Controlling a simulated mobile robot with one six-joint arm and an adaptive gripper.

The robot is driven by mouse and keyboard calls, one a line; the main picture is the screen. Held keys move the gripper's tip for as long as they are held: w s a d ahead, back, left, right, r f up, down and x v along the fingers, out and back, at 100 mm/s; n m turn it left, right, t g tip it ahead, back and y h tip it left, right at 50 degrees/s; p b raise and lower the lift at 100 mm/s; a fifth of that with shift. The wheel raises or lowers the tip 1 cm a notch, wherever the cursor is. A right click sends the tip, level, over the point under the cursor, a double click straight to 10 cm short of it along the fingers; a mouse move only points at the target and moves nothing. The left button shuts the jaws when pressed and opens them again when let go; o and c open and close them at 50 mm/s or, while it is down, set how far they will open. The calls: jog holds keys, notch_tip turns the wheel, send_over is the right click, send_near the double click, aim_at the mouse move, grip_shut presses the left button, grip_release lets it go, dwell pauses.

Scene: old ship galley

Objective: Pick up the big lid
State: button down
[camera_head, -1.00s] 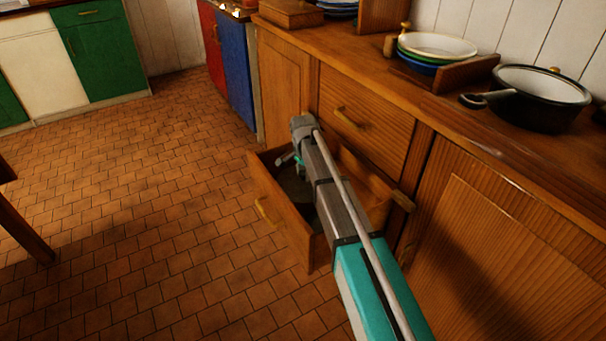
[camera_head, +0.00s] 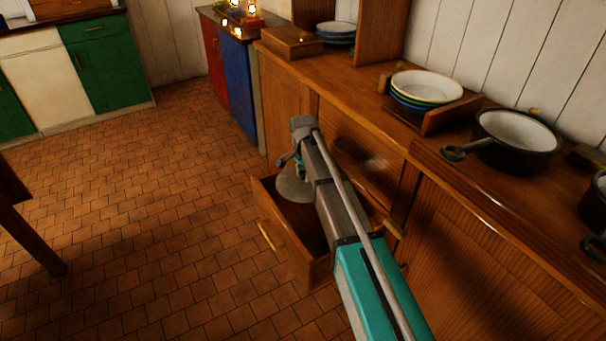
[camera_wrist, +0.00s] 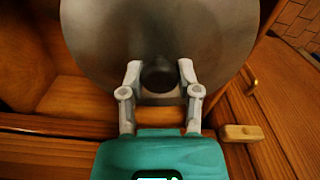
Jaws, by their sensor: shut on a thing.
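The big lid (camera_wrist: 160,30) is a large round grey disc with a dark knob (camera_wrist: 158,76) in the wrist view. My gripper (camera_wrist: 159,70) has its two fingers shut on either side of the knob. In the head view the lid (camera_head: 294,188) hangs below my gripper (camera_head: 291,160), over the open drawer (camera_head: 275,237). Part of the lid is hidden behind my arm.
The open drawer juts from the wooden counter (camera_head: 395,140), with a closed drawer front above it. Stacked bowls (camera_head: 427,84) and a dark pan (camera_head: 515,135) stand on the counter. Tiled floor (camera_head: 150,210) to the left is open.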

jog(key=shift+r+p, duration=0.75)
jog(key=shift+r, duration=0.35)
